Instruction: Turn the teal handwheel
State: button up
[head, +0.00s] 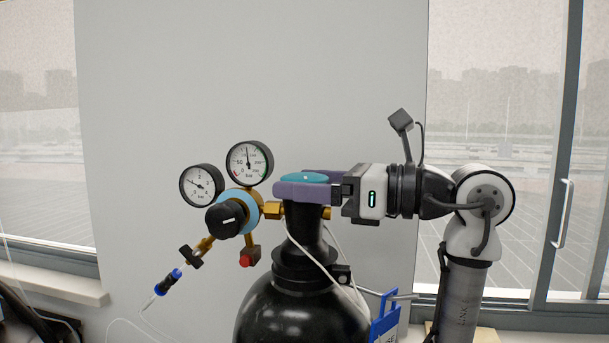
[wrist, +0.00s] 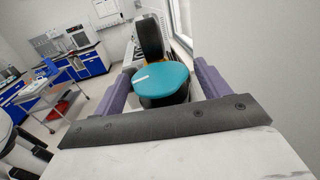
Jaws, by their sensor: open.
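The teal handwheel (head: 305,176) sits on top of a black gas cylinder (head: 300,305). My gripper (head: 302,188) reaches in from the right at the wheel's height, with its purple fingers alongside the wheel. In the wrist view the teal handwheel (wrist: 160,80) lies between the two purple fingers of my gripper (wrist: 163,82), and a pale mark shows on its top. The jaws are open, with one finger on each side of the wheel. Small gaps seem to show beside the wheel; contact cannot be told for sure.
A brass regulator (head: 248,200) with two round gauges (head: 249,162) and a black knob (head: 226,220) stands left of the cylinder neck. A white cable (head: 318,262) loops in front of the cylinder. Windows flank a grey wall panel (head: 250,80). Space above the wheel is clear.

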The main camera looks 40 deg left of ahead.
jog(key=shift+s+a, duration=0.1)
jog(key=shift+a, duration=0.2)
jog(key=c, duration=0.8)
jog(key=shift+c, duration=0.2)
jog(key=shift+d+r+m+t+y+b, duration=0.15)
jog(key=shift+m+t+y+b, duration=0.25)
jog(key=shift+t, duration=0.4)
jog(key=shift+m+t, duration=0.3)
jog(key=shift+m+t+y+b, duration=0.3)
jog(key=shift+m+t+b, duration=0.45)
jog(key=shift+t, duration=0.45)
